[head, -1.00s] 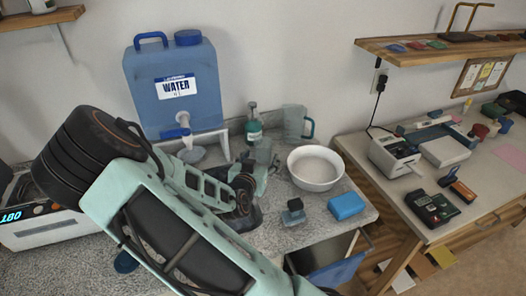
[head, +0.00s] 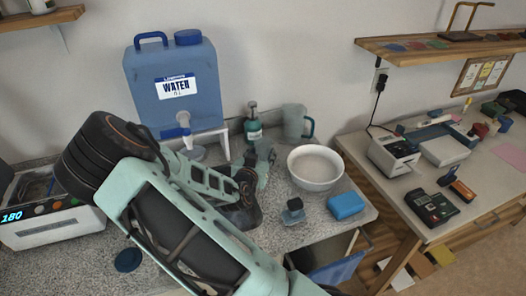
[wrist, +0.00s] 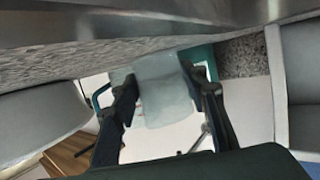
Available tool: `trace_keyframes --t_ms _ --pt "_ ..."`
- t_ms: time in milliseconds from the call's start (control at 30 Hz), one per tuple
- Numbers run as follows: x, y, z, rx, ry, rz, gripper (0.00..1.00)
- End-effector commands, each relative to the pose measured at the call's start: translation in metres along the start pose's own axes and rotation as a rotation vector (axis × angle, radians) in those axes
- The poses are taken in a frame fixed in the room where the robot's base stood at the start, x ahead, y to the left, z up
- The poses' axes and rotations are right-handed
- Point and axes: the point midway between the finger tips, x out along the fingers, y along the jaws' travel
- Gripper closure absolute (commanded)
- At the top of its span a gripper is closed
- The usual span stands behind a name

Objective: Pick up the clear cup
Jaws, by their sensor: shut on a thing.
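The clear cup (wrist: 165,98) is a pale, see-through shape between the two dark fingers in the wrist view. My gripper (wrist: 168,108) is shut on it, one finger along each side. In the head view my gripper (head: 258,162) is over the counter, in front of the green pump bottle and left of the white bowl. There the cup is small and blends with the fingers, so I cannot tell whether its base touches the counter.
A blue water jug (head: 172,88) stands on a white stand behind my arm. Close by are the pump bottle (head: 253,128), a clear pitcher (head: 293,122), the white bowl (head: 315,168), a blue block (head: 346,205) and a small dark item (head: 293,211).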

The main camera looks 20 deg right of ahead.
Motion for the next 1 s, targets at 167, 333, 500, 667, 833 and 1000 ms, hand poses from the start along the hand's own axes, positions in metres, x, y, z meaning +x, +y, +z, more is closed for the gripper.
trace_keyframes --t_ms 167,333,500,667,833,1000 --pt "0.000 0.000 0.000 0.000 0.001 0.000 0.84" --pt "-0.001 0.000 -0.003 0.001 0.001 0.000 0.84" --pt "-0.002 0.000 -0.009 0.002 0.001 0.000 0.85" --pt "-0.006 0.000 -0.018 0.002 0.000 0.000 0.85" --pt "-0.010 -0.001 -0.032 0.003 0.001 -0.001 0.85" --pt "-0.026 -0.001 -0.028 0.000 -0.001 -0.002 0.85"
